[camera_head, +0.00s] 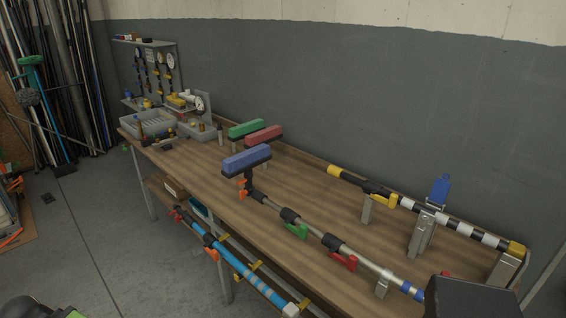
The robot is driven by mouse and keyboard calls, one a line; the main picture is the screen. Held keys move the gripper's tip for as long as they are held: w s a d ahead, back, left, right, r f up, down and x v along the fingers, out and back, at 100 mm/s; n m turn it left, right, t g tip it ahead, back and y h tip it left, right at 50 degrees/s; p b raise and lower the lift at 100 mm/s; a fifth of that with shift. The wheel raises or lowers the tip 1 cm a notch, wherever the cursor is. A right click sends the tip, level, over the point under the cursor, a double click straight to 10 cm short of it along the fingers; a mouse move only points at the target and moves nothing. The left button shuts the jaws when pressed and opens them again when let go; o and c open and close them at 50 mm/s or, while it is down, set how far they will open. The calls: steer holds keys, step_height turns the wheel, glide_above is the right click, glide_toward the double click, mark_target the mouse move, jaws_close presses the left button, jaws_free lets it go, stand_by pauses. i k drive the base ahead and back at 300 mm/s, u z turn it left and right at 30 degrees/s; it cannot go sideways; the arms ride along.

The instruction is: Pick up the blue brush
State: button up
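The blue brush (246,158) is a long blue block lying level near the middle of the wooden workbench (200,176). It sits at the far left end of a pole (335,248) with black joints and green and red levers. An orange clip (245,190) shows below the brush. I cannot tell how the brush is fixed to the pole. My gripper is not in view.
A green brush (246,129) and a red brush (264,136) stand close behind the blue one. A striped pole (455,228) rests on metal stands at the right. Grey bins (150,123) fill the bench's far end. Grey floor (95,235) is open at the left.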

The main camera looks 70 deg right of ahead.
mark_target(244, 162)
steer(key=z, duration=0.45)
steer(key=i, duration=1)
steer(key=u, duration=0.1)
